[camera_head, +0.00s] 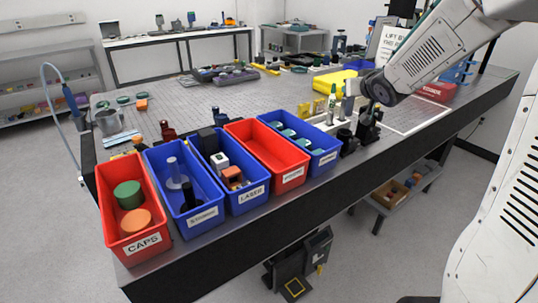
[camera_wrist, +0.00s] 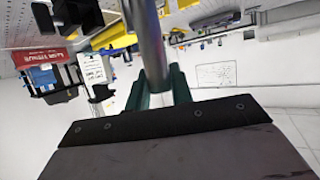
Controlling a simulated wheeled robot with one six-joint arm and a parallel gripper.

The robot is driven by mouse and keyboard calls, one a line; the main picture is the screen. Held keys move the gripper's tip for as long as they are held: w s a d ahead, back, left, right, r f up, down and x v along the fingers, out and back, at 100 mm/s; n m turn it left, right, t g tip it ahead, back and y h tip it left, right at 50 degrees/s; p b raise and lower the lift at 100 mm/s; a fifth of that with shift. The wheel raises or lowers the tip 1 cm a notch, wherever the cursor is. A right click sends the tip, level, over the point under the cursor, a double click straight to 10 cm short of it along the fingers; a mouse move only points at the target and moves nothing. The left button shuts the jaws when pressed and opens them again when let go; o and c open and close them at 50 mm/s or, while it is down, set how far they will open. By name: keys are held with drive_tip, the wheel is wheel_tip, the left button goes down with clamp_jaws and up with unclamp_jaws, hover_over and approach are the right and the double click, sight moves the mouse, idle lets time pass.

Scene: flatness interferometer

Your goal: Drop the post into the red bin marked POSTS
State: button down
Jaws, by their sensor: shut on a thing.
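My gripper (camera_wrist: 165,85) is shut on a grey metal post (camera_wrist: 149,42) in the wrist view. The post runs up between the green fingers and out of the top of the picture. In the head view my arm's dark wrist (camera_head: 379,89) is over the right part of the table; the fingers and post are hard to make out there. An empty-looking red bin (camera_head: 268,150) with a white label too small to read stands at the table's front edge, left of my wrist. The other red bin (camera_head: 141,243) is marked CAPS and holds a green and an orange cap.
Blue bins (camera_head: 185,215) stand between the red bins, one marked LASER (camera_head: 249,199). Another blue bin (camera_head: 324,160) stands right of the empty red bin. Dark optical mounts (camera_head: 368,128) stand close below my wrist. A yellow block (camera_head: 333,80) lies behind. The table's middle is mostly clear.

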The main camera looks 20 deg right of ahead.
idle(0.5)
drive_tip(key=s+a+f+n+g+y, duration=0.1)
drive_tip(key=a+n+y, duration=0.4)
drive_tip(key=a, duration=0.8)
drive_tip(key=a+f+n+g+y, duration=0.2)
drive_tip(key=a+n+y, duration=0.25)
drive_tip(key=a, duration=0.85)
drive_tip(key=shift+m+y, duration=0.25)
drive_tip(key=shift+d+f, duration=0.1)
drive_tip(key=shift+f, duration=2.4)
drive_tip(key=c, duration=1.1)
unclamp_jaws()
drive_tip(key=shift+c, duration=0.2)
drive_tip(key=v, duration=0.8)
